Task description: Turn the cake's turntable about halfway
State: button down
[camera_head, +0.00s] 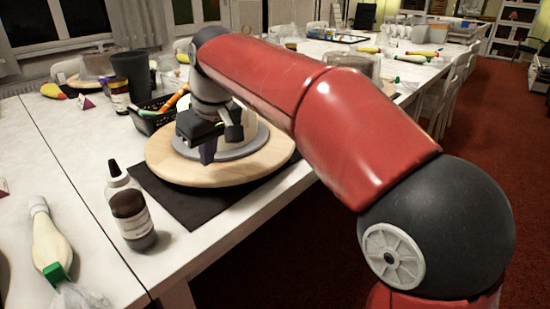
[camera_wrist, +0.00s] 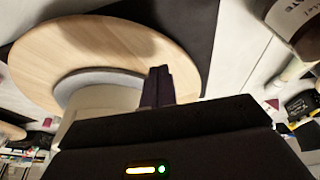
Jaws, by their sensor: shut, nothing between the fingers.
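The wooden turntable (camera_head: 167,165) lies on a dark mat on the table in the head view. A grey board (camera_head: 232,153) sits on it with a pale cake (camera_head: 254,132) mostly hidden behind my arm. In the wrist view the round wooden turntable (camera_wrist: 50,45) fills the upper left, with the grey board (camera_wrist: 80,80) and part of the cake (camera_wrist: 95,98) near the middle.
A dark-labelled bottle (camera_head: 131,210) stands left of the mat (camera_head: 195,207). A piping bag (camera_head: 48,240) lies farther left. A black basket (camera_head: 150,118), a jar (camera_head: 119,97) and a dark canister (camera_head: 132,77) stand behind. The table's front edge is close to the mat.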

aim_at(265, 162)
jog(key=shift+f, duration=0.15)
jog(key=shift+f+b, duration=1.1)
jog(key=shift+f, duration=0.3)
jog(key=shift+r, duration=0.15)
jog(key=shift+w+d, duration=0.25)
jog(key=shift+d, duration=0.8)
jog(key=shift+w+d, duration=0.3)
jog(key=shift+d, duration=0.7)
jog(key=shift+w+d, duration=0.25)
jog(key=shift+d, duration=0.8)
jog(key=w+d+p, duration=0.1)
jog(key=d, duration=0.1)
jog(key=w+d, duration=0.2)
jog(key=shift+d+r+p, duration=0.1)
jog(key=shift+p, duration=0.3)
jog(key=shift+w+d, duration=0.4)
jog(key=shift+d, duration=0.15)
